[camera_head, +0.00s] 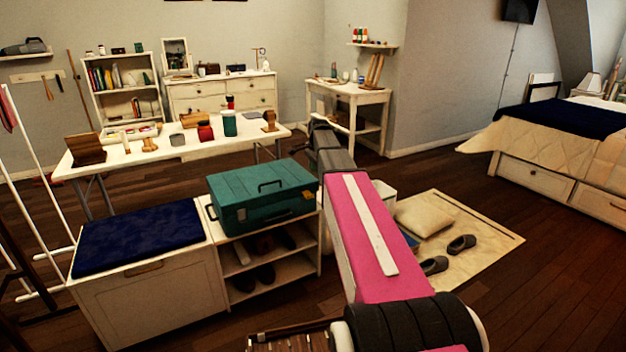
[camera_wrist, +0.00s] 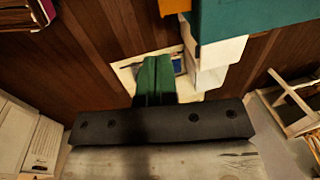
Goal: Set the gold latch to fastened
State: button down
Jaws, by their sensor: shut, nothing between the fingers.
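The teal case (camera_head: 262,196) lies closed on the white shelf unit, with a dark handle on its lid and another on its front. A small gold-brown patch (camera_head: 307,195) near the right end of its front may be the gold latch; its setting is too small to tell. In the wrist view a teal surface (camera_wrist: 245,16) fills the top right, with an orange-gold piece (camera_wrist: 174,7) at its left edge. My gripper (camera_wrist: 155,62) shows green fingers, shut and empty, below and apart from that piece. In the head view my arm hides the gripper.
The white shelf unit (camera_head: 272,285) holds shoes beneath the case. A navy cushion (camera_head: 140,236) tops the cabinet to its left. A white table (camera_head: 185,153) with jars stands behind. A cream rug (camera_head: 470,245) with slippers and a pillow lies right of my arm.

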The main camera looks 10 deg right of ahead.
aim_at(311, 195)
jog(key=f, duration=0.4)
jog(key=w+f, duration=0.1)
jog(key=f, duration=0.3)
jog(key=w+f, duration=0.1)
jog(key=f, duration=0.4)
jog(key=shift+w+a, duration=0.2)
jog(key=shift+a, duration=0.15)
